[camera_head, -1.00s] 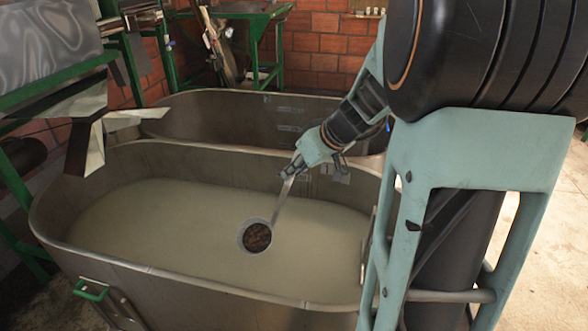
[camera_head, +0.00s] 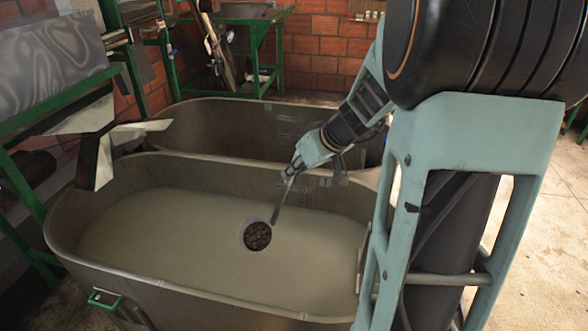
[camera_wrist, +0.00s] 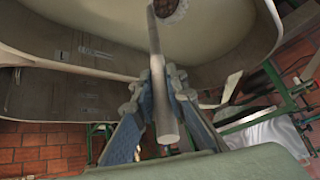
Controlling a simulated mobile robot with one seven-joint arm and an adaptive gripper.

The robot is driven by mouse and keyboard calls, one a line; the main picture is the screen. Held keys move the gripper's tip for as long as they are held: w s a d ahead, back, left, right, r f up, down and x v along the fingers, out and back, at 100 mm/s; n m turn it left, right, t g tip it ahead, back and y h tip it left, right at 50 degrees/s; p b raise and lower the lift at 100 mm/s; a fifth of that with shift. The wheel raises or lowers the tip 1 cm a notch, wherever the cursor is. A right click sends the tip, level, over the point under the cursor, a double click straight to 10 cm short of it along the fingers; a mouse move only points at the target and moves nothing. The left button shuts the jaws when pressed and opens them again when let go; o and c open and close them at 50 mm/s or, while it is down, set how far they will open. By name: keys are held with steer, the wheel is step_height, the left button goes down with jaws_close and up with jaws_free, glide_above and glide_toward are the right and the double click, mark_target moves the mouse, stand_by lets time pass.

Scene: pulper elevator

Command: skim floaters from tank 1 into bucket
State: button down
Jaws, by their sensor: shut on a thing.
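My gripper (camera_head: 291,174) is shut on the handle of a skimmer (camera_head: 257,234), a round scoop with a long thin handle. The scoop holds a heap of dark brown floaters (camera_head: 258,237) and is over the pale, cloudy liquid in the near metal tank (camera_head: 190,291). I cannot tell whether the scoop touches the liquid. No loose floaters show on the surface. In the wrist view the skimmer handle (camera_wrist: 164,118) runs between the fingers (camera_wrist: 160,90), with part of the scoop's dark load at the top edge. No bucket can be made out.
A second metal tank (camera_head: 235,129) stands just behind the near one. A metal chute (camera_head: 100,150) and green frame (camera_head: 35,200) stand at the left. A green table (camera_head: 262,30) is at the back by the brick wall. Open floor (camera_head: 530,235) lies at the right.

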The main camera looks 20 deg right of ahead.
step_height(320, 180, up, 3)
steer(key=shift+f+p, duration=0.1)
steer(key=shift+p, duration=1.1)
steer(key=shift+r+p, duration=1.4)
steer(key=shift+r, duration=1.95)
steer(key=shift+w+d+p, duration=0.35)
steer(key=shift+p, duration=0.05)
steer(key=w+d+f+m+g+y+p, duration=0.1)
steer(key=w+d+f+g+y, duration=0.2)
steer(key=w+d, duration=0.5)
steer(key=shift+f+m+g+p, duration=0.3)
steer(key=shift+f+m+p, duration=0.1)
steer(key=shift+f, duration=0.45)
